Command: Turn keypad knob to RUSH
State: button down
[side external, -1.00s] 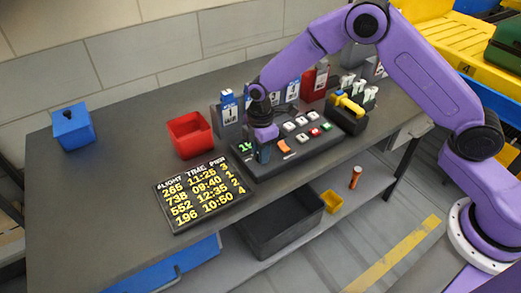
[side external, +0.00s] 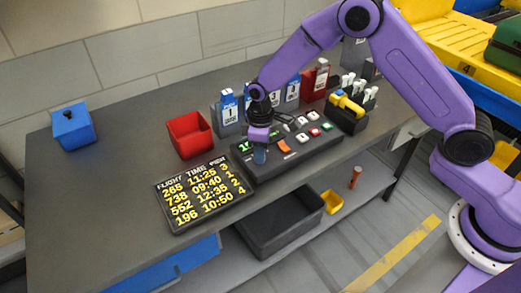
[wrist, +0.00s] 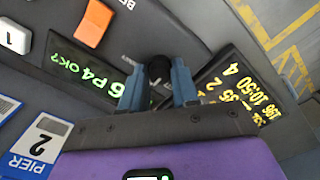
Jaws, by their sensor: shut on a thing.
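The dark grey keypad (side external: 292,160) lies on the bench with white, red, green and orange buttons. My gripper (side external: 260,156) is over its left end, pointing down. In the wrist view my gripper (wrist: 157,68) has its two blue-grey fingers on either side of a round black knob (wrist: 158,70) and is shut on it. The knob's pointer and any RUSH mark are hidden or cannot be read. The keypad's display (wrist: 80,67) shows green text that reads "6 P4 OK?", partly covered by the fingers.
A flight board (side external: 204,193) with yellow text lies left of the keypad. A red bin (side external: 189,135) and a blue lidded box (side external: 73,126) stand further left. Numbered pier holders (side external: 228,112) stand behind the keypad. A rack with a yellow-handled tool (side external: 348,105) is at its right.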

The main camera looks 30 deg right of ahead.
jog(key=shift+m, duration=0.4)
jog(key=c, duration=0.8)
grip_release()
jog(key=shift+c, duration=0.2)
notch_tip(320, 180, up, 18)
jog(key=shift+f, duration=0.25)
jog(key=shift+s, duration=0.1)
